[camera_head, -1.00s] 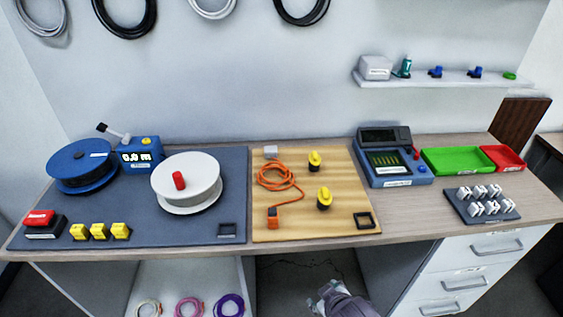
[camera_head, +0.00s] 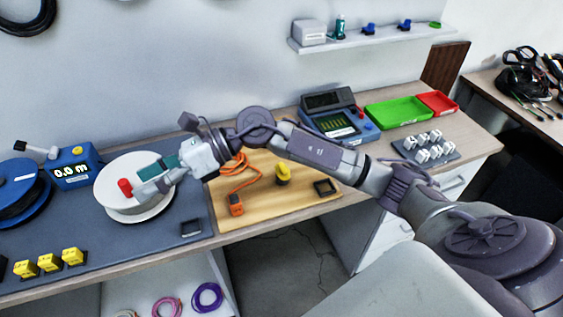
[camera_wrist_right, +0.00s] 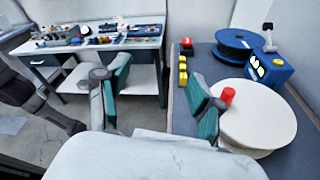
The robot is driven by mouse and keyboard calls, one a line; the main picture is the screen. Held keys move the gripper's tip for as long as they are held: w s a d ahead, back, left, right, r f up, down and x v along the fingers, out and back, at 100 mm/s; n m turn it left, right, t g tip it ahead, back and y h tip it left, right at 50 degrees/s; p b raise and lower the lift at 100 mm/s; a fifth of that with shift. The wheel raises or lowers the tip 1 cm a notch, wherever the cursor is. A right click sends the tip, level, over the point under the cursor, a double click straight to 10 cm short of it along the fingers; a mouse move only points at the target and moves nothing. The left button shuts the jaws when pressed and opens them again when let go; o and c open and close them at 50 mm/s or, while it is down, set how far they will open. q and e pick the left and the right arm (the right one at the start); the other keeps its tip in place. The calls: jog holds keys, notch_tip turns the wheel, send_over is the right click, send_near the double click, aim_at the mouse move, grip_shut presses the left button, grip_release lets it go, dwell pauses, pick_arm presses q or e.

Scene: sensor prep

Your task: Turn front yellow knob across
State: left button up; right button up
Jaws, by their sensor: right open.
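The front yellow knob (camera_head: 283,174) stands on the wooden board (camera_head: 255,208), behind the black square frame and right of the orange cable. The rear yellow knob does not show; my right arm crosses over that part of the board. My right gripper (camera_head: 152,182) is over the white spool (camera_head: 112,212), left of the board, its fingertips close to the red peg (camera_head: 125,187). In the right wrist view the two teal fingers (camera_wrist_right: 160,88) are wide apart with nothing between them. I cannot tell whether a finger touches the spool. My left gripper is out of view.
An orange cable (camera_head: 238,180) and a black frame (camera_head: 325,187) lie on the board. Yellow blocks (camera_head: 48,262) and a blue spool (camera_head: 18,182) are at left. A meter (camera_head: 335,115), a green tray (camera_head: 398,112) and white clips (camera_head: 425,148) are at right.

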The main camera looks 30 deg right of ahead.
jog(key=w+d+f+n+g+h, duration=0.1)
jog(key=w+d+f+n+h, duration=0.15)
jog(key=d+h, duration=0.2)
jog(key=w+d+f+n+h, duration=0.1)
jog(key=d+f+h, duration=0.2)
jog(key=d, duration=0.3)
notch_tip(320, 180, up, 2)
jog(key=r+g+h, duration=0.1)
jog(key=h, duration=0.7)
send_over(282, 166)
jog(key=shift+m, duration=0.25)
notch_tip(282, 166, down, 14)
jog(key=p, duration=0.3)
jog(key=shift+f, duration=0.1)
jog(key=shift+s, duration=0.1)
jog(key=c, duration=1.1)
jog(key=shift+c, duration=0.2)
